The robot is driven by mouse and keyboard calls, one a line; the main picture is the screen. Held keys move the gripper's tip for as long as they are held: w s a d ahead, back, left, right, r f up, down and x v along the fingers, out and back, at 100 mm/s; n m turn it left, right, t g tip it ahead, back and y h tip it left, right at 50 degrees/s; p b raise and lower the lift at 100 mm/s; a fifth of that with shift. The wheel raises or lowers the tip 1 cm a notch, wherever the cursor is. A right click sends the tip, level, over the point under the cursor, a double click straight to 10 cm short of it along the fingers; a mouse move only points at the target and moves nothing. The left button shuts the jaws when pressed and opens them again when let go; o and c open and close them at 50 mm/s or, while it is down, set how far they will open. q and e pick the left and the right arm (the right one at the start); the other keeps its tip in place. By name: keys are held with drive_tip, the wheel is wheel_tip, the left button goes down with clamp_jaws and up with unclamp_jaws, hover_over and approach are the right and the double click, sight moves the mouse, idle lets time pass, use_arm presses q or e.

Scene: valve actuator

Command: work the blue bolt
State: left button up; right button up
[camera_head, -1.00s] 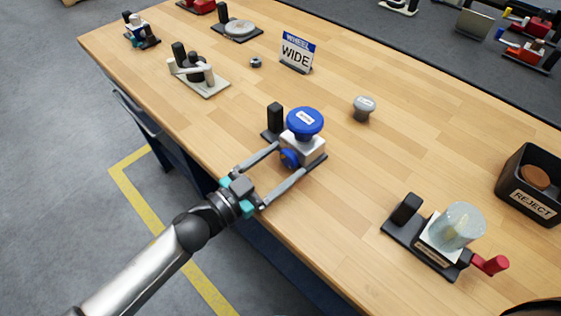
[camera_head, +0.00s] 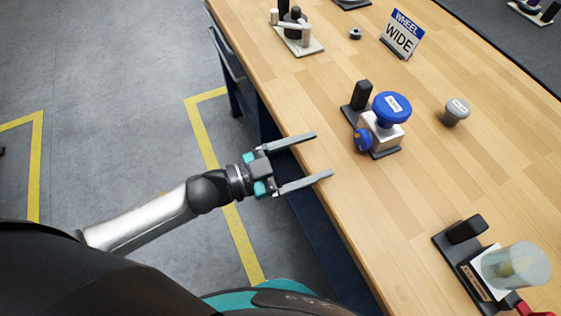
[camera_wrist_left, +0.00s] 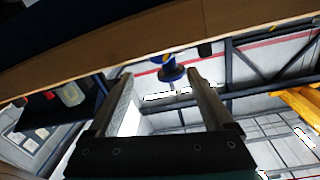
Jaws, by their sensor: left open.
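The blue bolt (camera_head: 362,139) is a small round blue part on the near-left side of a pale metal block (camera_head: 380,134). A larger blue wheel (camera_head: 392,108) with a white label sits on top of that block. My left gripper (camera_head: 324,154) is open and empty, its fingers at the table's near edge. It points toward the blue bolt and stands apart from it. In the left wrist view, the blue wheel (camera_wrist_left: 172,73) shows between the open fingers, with the table along the top. My right gripper does not show.
A black post (camera_head: 361,95) stands behind the block. A grey knob (camera_head: 456,112) stands to the right, and a WHEEL WIDE sign (camera_head: 402,36) behind. A fixture with a clear cylinder (camera_head: 517,265) is at lower right. Wood is bare between the gripper and the block.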

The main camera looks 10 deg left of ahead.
use_arm(q)
drive_tip(key=v, duration=0.6)
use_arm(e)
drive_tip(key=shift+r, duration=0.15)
